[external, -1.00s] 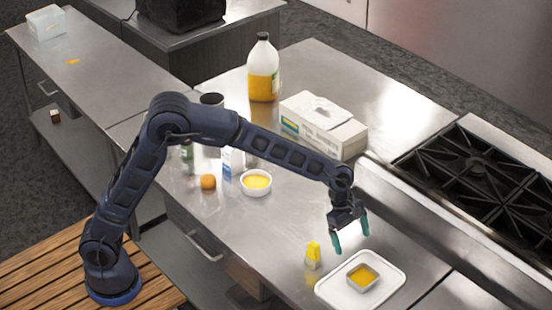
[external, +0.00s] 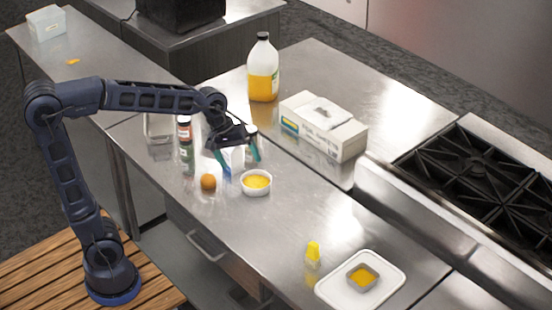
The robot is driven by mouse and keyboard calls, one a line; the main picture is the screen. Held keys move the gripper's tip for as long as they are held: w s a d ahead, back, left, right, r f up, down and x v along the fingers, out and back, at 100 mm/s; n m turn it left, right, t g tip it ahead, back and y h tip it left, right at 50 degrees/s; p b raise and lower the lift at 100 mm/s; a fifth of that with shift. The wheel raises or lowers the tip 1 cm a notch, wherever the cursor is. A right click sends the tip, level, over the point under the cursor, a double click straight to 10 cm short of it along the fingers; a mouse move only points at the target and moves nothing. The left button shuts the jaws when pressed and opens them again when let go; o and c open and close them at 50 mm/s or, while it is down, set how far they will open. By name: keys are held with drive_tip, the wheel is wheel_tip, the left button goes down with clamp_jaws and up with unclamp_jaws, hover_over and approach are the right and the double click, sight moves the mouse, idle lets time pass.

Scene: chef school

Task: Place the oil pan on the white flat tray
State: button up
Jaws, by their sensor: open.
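The oil pan, which I take to be the small square metal pan with yellow-orange contents (external: 363,277), sits on the white flat tray (external: 335,294) at the lower right of the counter. My gripper (external: 240,168) is open and empty, with its teal fingertips pointing down. It is far to the upper left of the tray, above or beside a white round bowl with yellow contents (external: 256,184). The gripper partly hides a blue and white item behind it.
An orange ball-like item (external: 208,182) and bottles (external: 185,140) stand near my gripper. A yellow-topped small bottle (external: 313,252) stands left of the tray. A large jug (external: 263,70), a white box (external: 323,125) and a stove (external: 480,180) lie beyond.

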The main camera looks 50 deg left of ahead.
drive_tip(key=s+a+f+m+y, duration=0.1)
drive_tip(key=s+a+m, duration=0.2)
drive_tip(key=s+a, duration=0.5)
drive_tip(key=s+a+f+m+t+y, duration=0.1)
drive_tip(key=s+a+m, duration=0.3)
drive_tip(key=s+a, duration=0.4)
drive_tip(key=s+f+y, duration=0.1)
drive_tip(key=s, duration=0.3)
drive_tip(key=shift+s+f+m+t, duration=0.15)
drive_tip(key=shift+s+m+t, duration=0.15)
